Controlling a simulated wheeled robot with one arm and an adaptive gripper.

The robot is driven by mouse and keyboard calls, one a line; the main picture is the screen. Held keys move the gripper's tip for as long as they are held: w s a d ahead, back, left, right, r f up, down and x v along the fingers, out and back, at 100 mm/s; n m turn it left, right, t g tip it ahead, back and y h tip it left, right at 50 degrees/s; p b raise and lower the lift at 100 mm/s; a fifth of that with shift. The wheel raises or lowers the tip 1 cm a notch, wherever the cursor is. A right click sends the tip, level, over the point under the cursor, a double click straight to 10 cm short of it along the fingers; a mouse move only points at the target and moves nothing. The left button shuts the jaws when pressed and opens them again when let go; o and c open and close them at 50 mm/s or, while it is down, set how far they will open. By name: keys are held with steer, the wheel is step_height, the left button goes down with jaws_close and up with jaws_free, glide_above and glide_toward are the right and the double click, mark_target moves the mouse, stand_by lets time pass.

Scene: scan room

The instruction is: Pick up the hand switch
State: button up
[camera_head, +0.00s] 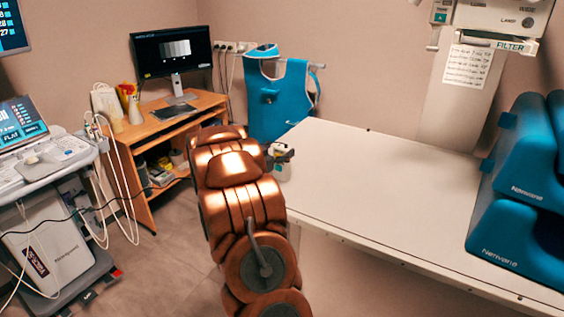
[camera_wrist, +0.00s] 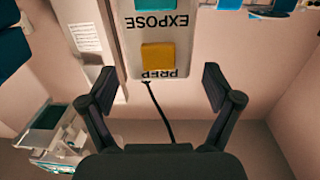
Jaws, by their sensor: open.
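The hand switch (camera_wrist: 158,57) fills the top middle of the wrist view. It is a pale panel with a teal button marked EXPOSE and a yellow button marked PREP, lettering upside down. A dark cable runs from its near end. My gripper (camera_wrist: 160,88) is open and empty, its two black fingers apart on either side of the cable, short of the switch body. In the head view my gripper (camera_head: 280,153) is small and mostly hidden behind my copper arm, near the table's left end. I cannot make out the switch clearly there.
The white table (camera_head: 390,190) is largely clear. Blue cushions (camera_head: 520,200) stand at its right end. A wooden desk (camera_head: 150,130) with a monitor (camera_head: 172,52), a blue apron (camera_head: 280,95) and an ultrasound cart (camera_head: 50,190) stand left and behind. Open floor lies between cart and arm.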

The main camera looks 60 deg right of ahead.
steer(key=shift+d, duration=0.45)
jaws_close()
stand_by(0.6)
